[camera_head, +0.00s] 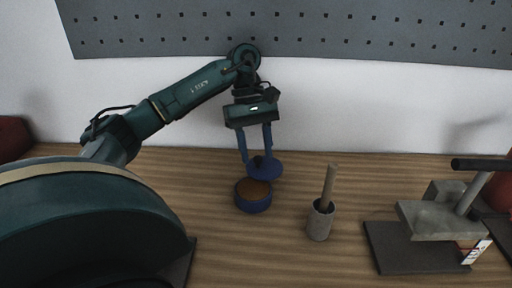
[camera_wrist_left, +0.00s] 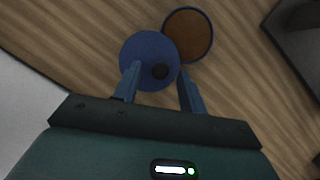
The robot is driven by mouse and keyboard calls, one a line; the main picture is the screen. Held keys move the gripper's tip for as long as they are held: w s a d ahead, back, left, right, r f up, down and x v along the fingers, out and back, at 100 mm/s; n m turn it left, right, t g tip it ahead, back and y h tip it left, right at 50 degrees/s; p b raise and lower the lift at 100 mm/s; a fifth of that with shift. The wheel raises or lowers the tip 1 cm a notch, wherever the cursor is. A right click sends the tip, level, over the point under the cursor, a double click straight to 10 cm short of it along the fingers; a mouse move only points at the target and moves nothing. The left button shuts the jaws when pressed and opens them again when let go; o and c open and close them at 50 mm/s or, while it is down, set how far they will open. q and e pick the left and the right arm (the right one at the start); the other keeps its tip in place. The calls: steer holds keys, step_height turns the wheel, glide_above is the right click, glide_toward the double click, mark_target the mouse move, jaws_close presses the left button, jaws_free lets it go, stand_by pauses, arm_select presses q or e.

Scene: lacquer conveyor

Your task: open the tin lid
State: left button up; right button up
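The tin (camera_head: 253,206) is a round blue container with brown contents, standing on the wooden table; its open top also shows in the left wrist view (camera_wrist_left: 189,34). Its lid (camera_head: 270,173) is a blue disc with a dark knob, off to the far side of the tin and overlapping its rim in the head view. The lid also shows below my fingers in the left wrist view (camera_wrist_left: 146,45). My left gripper (camera_head: 257,153) points down with its fingers apart on either side of the knob, a gap showing on each side. I cannot tell whether the lid hovers or rests. My right gripper is out of view.
A grey cup (camera_head: 319,224) with a wooden handle in it stands right of the tin. A grey press (camera_head: 430,222) with a dark lever stands farther right. A perforated grey board (camera_head: 300,28) hangs on the wall behind. The table between tin and cup is clear.

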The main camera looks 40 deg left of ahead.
mark_target(256, 158)
arm_select(q)
step_height(256, 158, up, 10)
steer(key=p, duration=0.3)
steer(key=shift+p, duration=0.35)
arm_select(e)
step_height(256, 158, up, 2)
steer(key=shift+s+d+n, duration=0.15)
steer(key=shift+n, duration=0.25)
arm_select(q)
steer(key=shift+c, duration=0.5)
